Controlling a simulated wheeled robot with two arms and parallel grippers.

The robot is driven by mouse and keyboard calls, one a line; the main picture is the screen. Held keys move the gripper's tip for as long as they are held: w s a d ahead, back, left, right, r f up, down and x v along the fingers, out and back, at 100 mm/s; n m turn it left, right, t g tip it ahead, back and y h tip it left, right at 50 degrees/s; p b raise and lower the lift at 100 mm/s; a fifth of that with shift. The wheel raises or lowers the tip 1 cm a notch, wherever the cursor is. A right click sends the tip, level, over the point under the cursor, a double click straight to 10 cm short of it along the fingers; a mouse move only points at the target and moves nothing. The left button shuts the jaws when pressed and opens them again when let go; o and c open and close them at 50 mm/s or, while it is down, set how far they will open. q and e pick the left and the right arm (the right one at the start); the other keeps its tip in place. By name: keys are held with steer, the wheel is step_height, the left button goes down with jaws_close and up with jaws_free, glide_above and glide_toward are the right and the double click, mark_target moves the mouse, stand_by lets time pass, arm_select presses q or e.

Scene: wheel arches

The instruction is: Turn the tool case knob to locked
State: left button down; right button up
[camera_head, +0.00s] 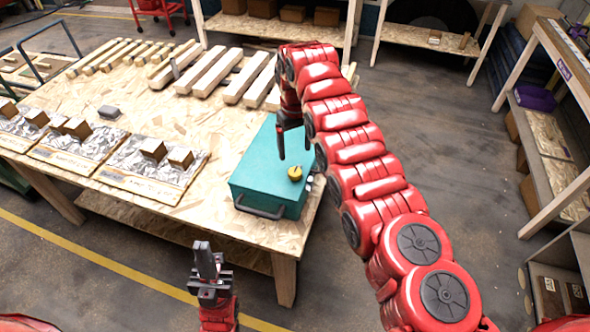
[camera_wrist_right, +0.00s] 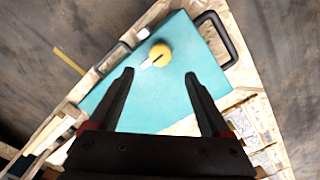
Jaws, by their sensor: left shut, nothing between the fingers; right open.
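The teal tool case (camera_head: 262,168) lies at the near right corner of the wooden table. Its yellow knob (camera_head: 295,173) sits on the top near the right edge. In the right wrist view the knob (camera_wrist_right: 160,54) is round with a dark slot mark, ahead of the fingertips. My right gripper (camera_head: 294,152) is above the case, apart from the knob; in the wrist view its two fingers (camera_wrist_right: 160,75) are spread and empty. My left gripper (camera_head: 205,250) is shut and empty, low in front of the table. The lock marking is too small to read.
The table (camera_head: 190,215) holds wooden beams (camera_head: 215,72) at the back and foil-covered boards (camera_head: 150,170) with small blocks at the left. A dark handle (camera_head: 260,208) sticks out from the case's front. Shelves (camera_head: 545,130) stand at the right.

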mark_target(295, 171)
step_height(295, 171, down, 6)
steer(key=shift+s+r+p, duration=0.1)
steer(key=shift+s+p, duration=0.05)
steer(key=shift+p, duration=0.7)
step_height(295, 171, down, 2)
steer(key=shift+b, duration=0.7)
steer(key=shift+f, duration=0.45)
steer(key=shift+c, duration=0.6)
jaws_close()
